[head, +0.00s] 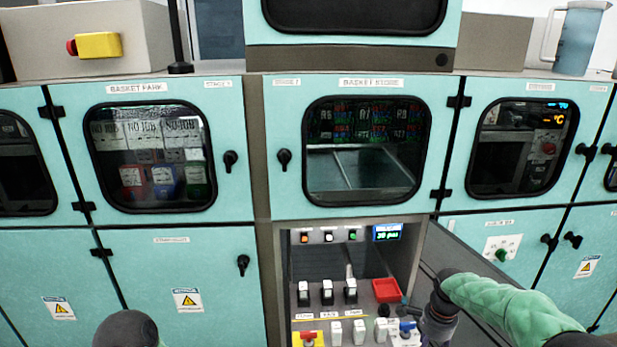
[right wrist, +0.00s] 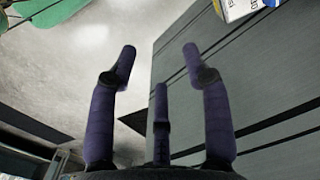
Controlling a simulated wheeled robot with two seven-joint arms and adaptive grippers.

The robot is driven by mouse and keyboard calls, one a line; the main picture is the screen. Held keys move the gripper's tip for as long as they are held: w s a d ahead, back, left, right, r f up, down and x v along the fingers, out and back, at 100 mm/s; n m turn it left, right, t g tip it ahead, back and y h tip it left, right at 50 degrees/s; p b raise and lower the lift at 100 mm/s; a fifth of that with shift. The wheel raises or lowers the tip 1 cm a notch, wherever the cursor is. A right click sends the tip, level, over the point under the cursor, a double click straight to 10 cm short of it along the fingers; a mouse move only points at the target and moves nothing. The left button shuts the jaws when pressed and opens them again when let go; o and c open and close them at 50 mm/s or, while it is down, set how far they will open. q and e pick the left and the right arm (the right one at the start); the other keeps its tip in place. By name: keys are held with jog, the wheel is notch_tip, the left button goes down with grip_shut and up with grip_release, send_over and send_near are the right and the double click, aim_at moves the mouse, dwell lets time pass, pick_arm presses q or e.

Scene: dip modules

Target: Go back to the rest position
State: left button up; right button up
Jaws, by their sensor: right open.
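My right arm comes in from the right in the head view, in a green padded sleeve, and its wrist (head: 440,310) is low beside the control panel (head: 345,265). In the right wrist view my right gripper (right wrist: 160,58) is open, with its dark purple fingers apart and nothing between them. A grey ribbed surface and a pale floor show beyond the fingers. The fingertips are not clear in the head view. My left gripper cannot be made out; a dark rounded shape shows at the bottom left of the head view.
The panel holds switches, a red tray (head: 386,290) and a small lit display (head: 387,232). Teal cabinets with windowed doors, one marked basket park (head: 152,155), fill the wall.

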jog(key=s+a+f+n+y, duration=0.1)
jog(key=s+a+f+n, duration=0.2)
jog(key=a+f, duration=0.4)
jog(key=s+a+f+n+y, duration=0.2)
jog(key=s+a+f+n, duration=0.15)
jog(key=a+f, duration=0.4)
jog(key=s+a+f+n, duration=0.3)
jog(key=s+f+n, duration=0.1)
jog(key=s, duration=0.4)
jog(key=s+a+f+n, duration=0.3)
jog(key=s+a+f, duration=0.1)
jog(key=s+f, duration=0.3)
jog(key=shift+s+a+n+y, duration=0.3)
jog(key=shift+s+n+y, duration=0.1)
jog(key=shift+s, duration=0.65)
